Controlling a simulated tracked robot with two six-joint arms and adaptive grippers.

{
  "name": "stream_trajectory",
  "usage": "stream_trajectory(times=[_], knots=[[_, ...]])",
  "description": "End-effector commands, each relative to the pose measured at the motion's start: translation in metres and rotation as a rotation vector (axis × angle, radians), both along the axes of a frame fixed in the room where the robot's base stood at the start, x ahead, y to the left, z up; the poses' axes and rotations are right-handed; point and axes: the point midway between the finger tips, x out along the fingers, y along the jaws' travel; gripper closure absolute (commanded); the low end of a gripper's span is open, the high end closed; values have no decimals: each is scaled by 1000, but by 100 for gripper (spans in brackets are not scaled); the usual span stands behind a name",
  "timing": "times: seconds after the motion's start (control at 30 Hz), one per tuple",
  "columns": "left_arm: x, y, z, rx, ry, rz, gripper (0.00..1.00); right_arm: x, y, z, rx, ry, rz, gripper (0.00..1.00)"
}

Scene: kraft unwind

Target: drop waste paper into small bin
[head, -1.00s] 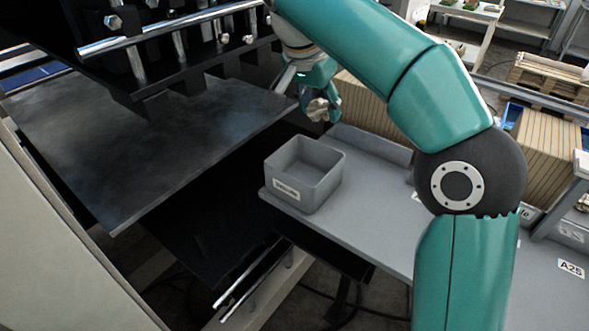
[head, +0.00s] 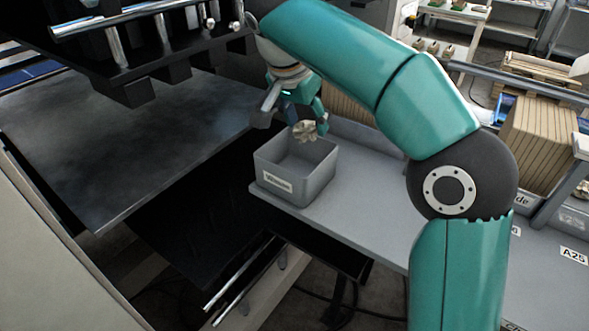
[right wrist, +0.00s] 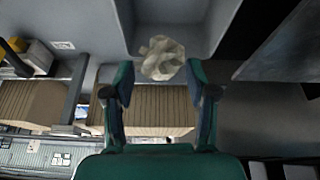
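The waste paper (head: 305,130) is a crumpled pale beige ball. My right gripper (head: 307,122) is shut on it, pointing down, with the paper at its fingertips. The small bin (head: 290,190) is a grey open box with a white label, upright at the near left end of the grey bench. The paper is over the bin's far part, around rim height. In the right wrist view the paper (right wrist: 162,58) sits between the tips of my right gripper (right wrist: 160,68), with grey bin walls (right wrist: 205,25) behind it. My left gripper is out of view.
The grey bench (head: 370,195) runs to the right and is clear beside the bin. A dark metal plate (head: 120,140) of the machine lies left, under a black frame with chrome bars (head: 140,12). Stacked brown boards (head: 540,135) stand at the right.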

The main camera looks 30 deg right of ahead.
Motion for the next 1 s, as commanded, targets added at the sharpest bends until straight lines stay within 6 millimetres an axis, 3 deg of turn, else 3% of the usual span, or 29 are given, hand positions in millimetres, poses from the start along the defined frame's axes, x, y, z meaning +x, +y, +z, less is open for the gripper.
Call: stream_trajectory(times=[0.1,0.47,1.0], knots=[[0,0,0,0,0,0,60,0,0,0,0,0,0,22],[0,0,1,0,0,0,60,0,1,2,-1,-1,1,22],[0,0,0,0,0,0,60,-7,23,58,-1,-3,1,22]])
